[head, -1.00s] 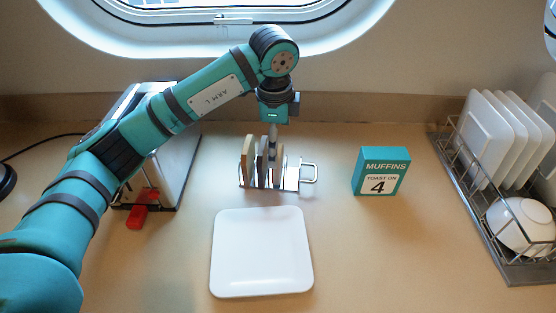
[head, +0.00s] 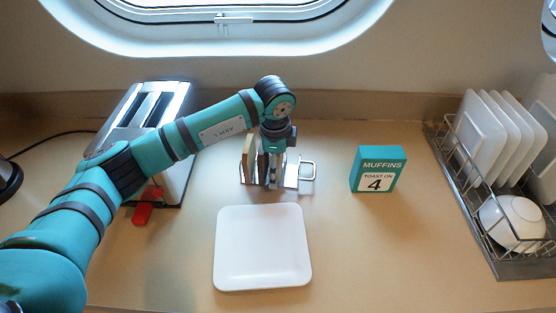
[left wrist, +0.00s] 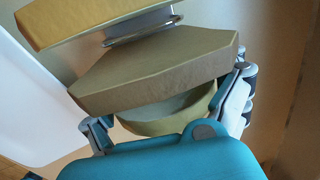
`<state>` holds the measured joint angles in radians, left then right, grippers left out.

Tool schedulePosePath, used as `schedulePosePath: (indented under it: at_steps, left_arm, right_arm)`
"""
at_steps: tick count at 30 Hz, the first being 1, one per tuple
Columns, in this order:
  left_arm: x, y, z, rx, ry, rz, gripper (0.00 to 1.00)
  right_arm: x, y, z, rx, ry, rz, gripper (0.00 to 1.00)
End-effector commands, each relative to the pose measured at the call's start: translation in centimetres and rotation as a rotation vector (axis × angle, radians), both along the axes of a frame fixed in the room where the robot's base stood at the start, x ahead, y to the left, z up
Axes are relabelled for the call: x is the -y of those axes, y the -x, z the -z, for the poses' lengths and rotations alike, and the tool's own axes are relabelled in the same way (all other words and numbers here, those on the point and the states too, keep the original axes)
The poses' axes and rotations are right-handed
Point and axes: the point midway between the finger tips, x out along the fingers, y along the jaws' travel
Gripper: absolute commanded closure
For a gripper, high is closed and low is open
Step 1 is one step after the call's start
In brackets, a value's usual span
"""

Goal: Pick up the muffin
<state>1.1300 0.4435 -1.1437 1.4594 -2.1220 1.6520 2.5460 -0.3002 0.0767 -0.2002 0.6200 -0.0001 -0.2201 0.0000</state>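The left wrist view shows a round, pale-rimmed piece that looks like the muffin (left wrist: 165,117), partly hidden by my gripper. A thick angular beige slice (left wrist: 155,70) stands beside it and another slice (left wrist: 85,20) lies beyond. My left gripper (head: 272,182) points down into the metal toast rack (head: 291,178). In the left wrist view its fingers (left wrist: 170,112) are wide apart, one on each side of the round piece; I cannot tell whether they touch it. In the head view the gripper hides the muffin; a beige slice (head: 248,150) shows at the rack's left. My right gripper is out of view.
A white square plate (head: 262,247) lies in front of the rack. A toaster (head: 177,165) with a red lever (head: 143,212) stands left, under my arm. A teal muffins box (head: 377,169) stands right. A dish rack (head: 475,215) is far right. The counter between is clear.

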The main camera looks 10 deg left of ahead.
Motion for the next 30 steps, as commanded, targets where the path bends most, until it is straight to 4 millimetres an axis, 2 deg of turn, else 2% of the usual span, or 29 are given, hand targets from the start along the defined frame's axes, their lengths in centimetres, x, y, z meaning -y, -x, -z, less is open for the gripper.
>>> schedulePosePath:
  at_steps: [1, 6, 13, 16, 30]
  left_arm:
    - [0.0, 0.0, 0.0, 0.000, 0.000, 0.000, 0.07]
    - [0.0, 0.0, -0.1, 0.000, 0.001, 0.000, 0.29]
    - [0.0, 0.0, -0.2, 0.001, 0.001, 0.000, 0.30]
    - [0.1, -0.1, -0.9, 0.004, 0.003, 0.000, 0.30]
    - [0.1, -0.1, -9.2, 0.004, 0.002, 0.000, 0.30]
  right_arm:
    - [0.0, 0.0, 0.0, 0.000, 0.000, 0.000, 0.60]
    - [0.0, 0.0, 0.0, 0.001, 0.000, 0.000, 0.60]
    - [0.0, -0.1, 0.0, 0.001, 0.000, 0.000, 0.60]
    - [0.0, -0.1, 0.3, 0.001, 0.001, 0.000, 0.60]
    - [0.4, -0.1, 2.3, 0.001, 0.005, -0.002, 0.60]
